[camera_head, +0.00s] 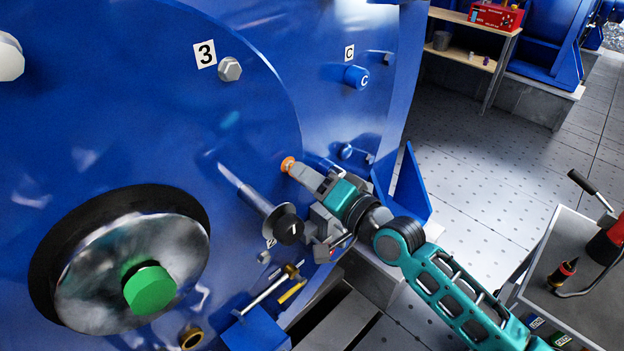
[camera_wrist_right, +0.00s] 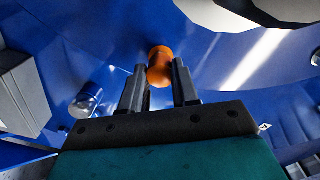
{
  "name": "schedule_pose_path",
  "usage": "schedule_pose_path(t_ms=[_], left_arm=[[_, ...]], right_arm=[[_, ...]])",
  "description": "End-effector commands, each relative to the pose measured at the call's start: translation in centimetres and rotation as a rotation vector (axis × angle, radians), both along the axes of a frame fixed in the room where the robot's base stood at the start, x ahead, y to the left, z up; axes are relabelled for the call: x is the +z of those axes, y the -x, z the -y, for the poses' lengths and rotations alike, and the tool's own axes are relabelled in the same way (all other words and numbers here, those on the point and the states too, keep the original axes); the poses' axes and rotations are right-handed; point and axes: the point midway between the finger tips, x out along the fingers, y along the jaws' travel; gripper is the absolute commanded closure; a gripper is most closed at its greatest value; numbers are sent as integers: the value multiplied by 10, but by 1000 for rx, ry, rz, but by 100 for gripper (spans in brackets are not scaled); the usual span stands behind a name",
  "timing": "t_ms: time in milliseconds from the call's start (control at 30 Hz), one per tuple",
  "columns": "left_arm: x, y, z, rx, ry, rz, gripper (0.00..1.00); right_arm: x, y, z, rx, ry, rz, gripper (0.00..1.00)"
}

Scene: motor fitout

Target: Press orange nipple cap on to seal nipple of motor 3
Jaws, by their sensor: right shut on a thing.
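The blue motor (camera_head: 130,90) fills the left of the head view and carries a white label 3 (camera_head: 204,53). My right gripper (camera_head: 291,168) is close to the motor's face, below and right of the label. It is shut on the orange nipple cap (camera_head: 287,164), which also shows between the two fingers in the right wrist view (camera_wrist_right: 160,66). The cap's far end is against or very near the blue surface; I cannot tell whether they touch. The nipple itself is not visible behind the cap. My left gripper is not in view.
A metal shaft with a black knob (camera_head: 289,229) sticks out just below my right gripper. A green hex shaft end (camera_head: 149,289) is at the lower left. A blue cap marked C (camera_head: 356,76) is at upper right. A grey cart (camera_head: 580,290) stands at right.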

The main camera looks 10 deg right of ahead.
Motion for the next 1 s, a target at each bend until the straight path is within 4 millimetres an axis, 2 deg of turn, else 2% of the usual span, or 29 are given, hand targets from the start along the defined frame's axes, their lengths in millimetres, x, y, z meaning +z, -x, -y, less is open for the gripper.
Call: schedule_pose_path(t_ms=[400, 433, 500, 700, 1000], left_arm=[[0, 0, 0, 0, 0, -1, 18], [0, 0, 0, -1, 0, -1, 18], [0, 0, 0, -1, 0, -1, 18], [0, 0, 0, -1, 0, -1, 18], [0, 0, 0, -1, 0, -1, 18]], right_arm=[[0, -8, -5, 0, 1, 1, 98], [0, -8, -5, 0, 1, 1, 68], [0, -8, -5, 0, 1, 1, 61], [0, -8, -5, 0, 0, 0, 42], [-1, -6, -4, 0, 1, -1, 41]])
